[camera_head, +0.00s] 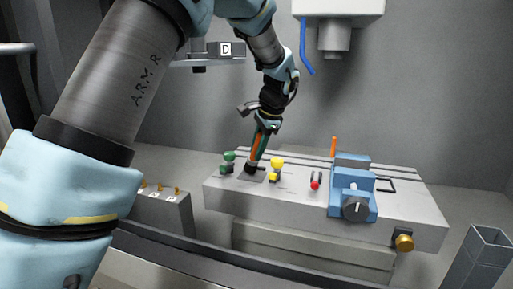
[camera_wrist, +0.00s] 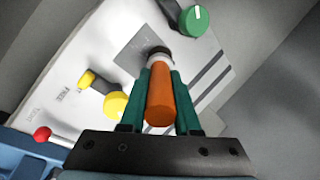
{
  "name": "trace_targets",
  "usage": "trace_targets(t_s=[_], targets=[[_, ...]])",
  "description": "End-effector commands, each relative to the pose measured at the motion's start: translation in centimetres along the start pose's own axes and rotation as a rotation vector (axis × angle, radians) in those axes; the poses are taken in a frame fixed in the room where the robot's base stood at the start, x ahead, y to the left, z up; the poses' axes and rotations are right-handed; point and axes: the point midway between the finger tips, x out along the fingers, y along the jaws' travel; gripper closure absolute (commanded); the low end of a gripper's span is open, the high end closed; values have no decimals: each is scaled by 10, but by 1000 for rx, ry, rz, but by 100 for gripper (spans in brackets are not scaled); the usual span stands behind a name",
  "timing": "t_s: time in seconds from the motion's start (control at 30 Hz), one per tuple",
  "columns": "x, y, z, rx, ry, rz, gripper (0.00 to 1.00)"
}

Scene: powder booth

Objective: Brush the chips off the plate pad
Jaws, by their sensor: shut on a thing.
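My gripper (camera_wrist: 160,100), with green fingers, is shut on the orange handle of a brush (camera_wrist: 160,106). In the head view the brush (camera_head: 256,148) points down at the left part of the grey machine table. Its dark bristles are at or just above the dark square plate pad (camera_head: 251,178); I cannot tell whether they touch. The pad (camera_wrist: 134,50) also shows in the wrist view, partly hidden behind the brush. Small pale specks seem to lie on it, too small to tell apart.
A green knob (camera_head: 229,156) stands left of the pad and a yellow knob (camera_head: 277,163) right of it. A red ball knob (camera_head: 314,185) and a blue vise (camera_head: 350,190) are farther right. A spindle head (camera_head: 335,35) hangs above. An open bin (camera_head: 488,250) stands at right.

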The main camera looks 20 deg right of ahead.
Motion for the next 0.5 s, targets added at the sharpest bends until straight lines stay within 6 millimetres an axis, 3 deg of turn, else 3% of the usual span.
trace_targets(t_s=[0.5], targets=[[-6,22,22,0,1,-2,100]])
